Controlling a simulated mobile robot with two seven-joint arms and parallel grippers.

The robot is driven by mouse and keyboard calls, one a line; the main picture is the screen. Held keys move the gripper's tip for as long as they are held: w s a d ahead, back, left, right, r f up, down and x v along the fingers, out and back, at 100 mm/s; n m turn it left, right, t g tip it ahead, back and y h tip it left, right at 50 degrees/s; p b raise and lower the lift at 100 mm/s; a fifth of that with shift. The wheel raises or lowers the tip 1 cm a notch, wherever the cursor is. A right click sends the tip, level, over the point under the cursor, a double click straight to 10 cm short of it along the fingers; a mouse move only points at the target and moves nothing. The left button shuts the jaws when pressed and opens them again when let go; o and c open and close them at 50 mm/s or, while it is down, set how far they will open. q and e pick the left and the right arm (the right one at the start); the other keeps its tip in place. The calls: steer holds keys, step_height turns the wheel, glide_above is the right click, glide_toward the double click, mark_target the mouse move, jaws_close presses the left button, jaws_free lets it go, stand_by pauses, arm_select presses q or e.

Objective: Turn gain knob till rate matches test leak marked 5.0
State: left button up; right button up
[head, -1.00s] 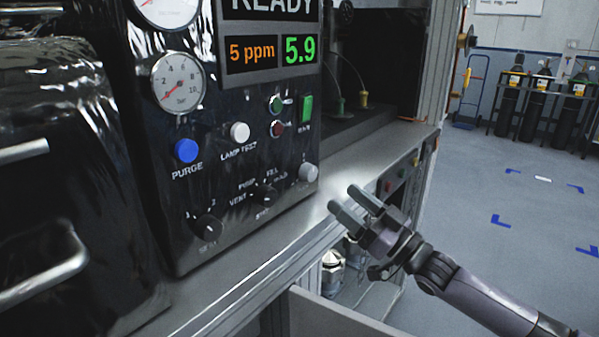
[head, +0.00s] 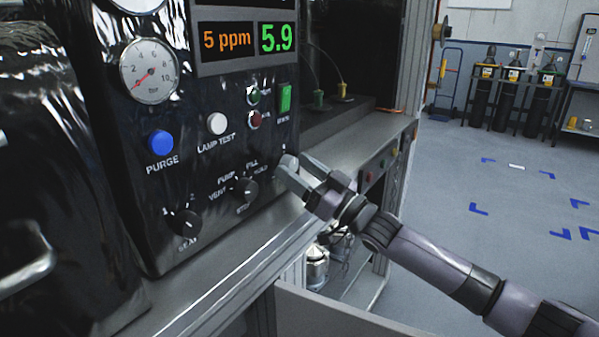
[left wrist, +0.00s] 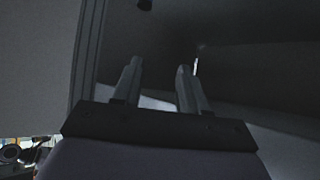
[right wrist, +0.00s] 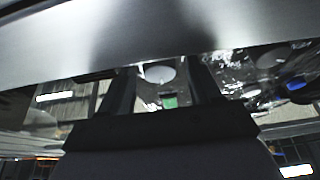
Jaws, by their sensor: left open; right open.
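A grey knob (head: 289,160) sits at the lower right of the black panel; its label is hidden. The open right gripper (head: 293,171) is at this knob, with its fingertips close around it; contact cannot be told. In the right wrist view a pale round face (right wrist: 160,73) shows between the open fingers. The green display (head: 276,38) reads 5.9, beside an orange 5 ppm display (head: 227,39). My left gripper (left wrist: 157,70) is open and empty in the left wrist view, in a dark area. No leak marked 5.0 is legible.
The panel also carries a black selector (head: 244,191), another black knob (head: 184,222), a blue PURGE button (head: 160,143) and a green switch (head: 285,98). The bench edge runs below the gripper.

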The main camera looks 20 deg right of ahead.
steer(key=c, duration=1)
steer(key=shift+n, duration=0.4)
steer(key=shift+w+d+n+g+y+b, duration=0.1)
steer(key=shift+n+g+y+b, duration=0.4)
steer(key=shift+n, duration=0.7)
steer(key=shift+n+g+y, duration=0.6)
steer(key=shift+n, duration=0.6)
steer(key=shift+r+n+g+y, duration=0.15)
steer(key=shift+n+g, duration=0.35)
steer(key=shift+n, duration=0.65)
steer(key=shift+f+n+g+y, duration=0.1)
steer(key=shift+n+g+y, duration=0.3)
steer(key=shift+n, duration=0.8)
steer(key=shift+r+n+g+y, duration=0.1)
steer(key=shift+n+g, duration=0.5)
steer(key=shift+n, duration=0.55)
